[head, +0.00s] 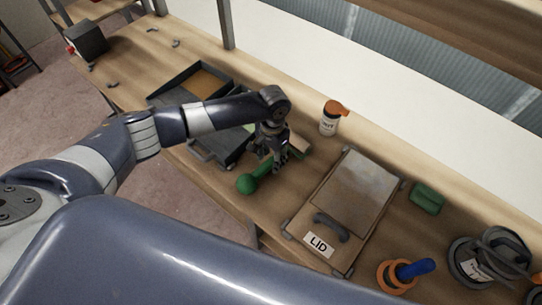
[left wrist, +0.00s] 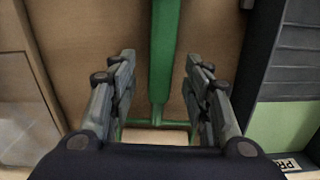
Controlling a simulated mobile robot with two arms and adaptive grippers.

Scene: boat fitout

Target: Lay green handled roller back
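The green-handled roller lies on the wooden bench; its green handle (head: 262,174) ends in a rounded knob toward the bench's front edge. My left gripper (head: 278,164) is pointed down over it and hides part of it. In the left wrist view the green handle (left wrist: 164,50) runs between the two spread fingers of my left gripper (left wrist: 158,72), with gaps on both sides. A green frame and a pale strip show at the bottom of that view. A dark tray (head: 187,86) with compartments lies to the left of the roller. My right gripper is not in view.
A lidded case labelled LID (head: 361,187) lies to the right. A white bottle with an orange cap (head: 328,124) stands behind. A green block (head: 427,199), an orange ring with a blue handle (head: 395,276) and a grey round item (head: 465,262) are further right.

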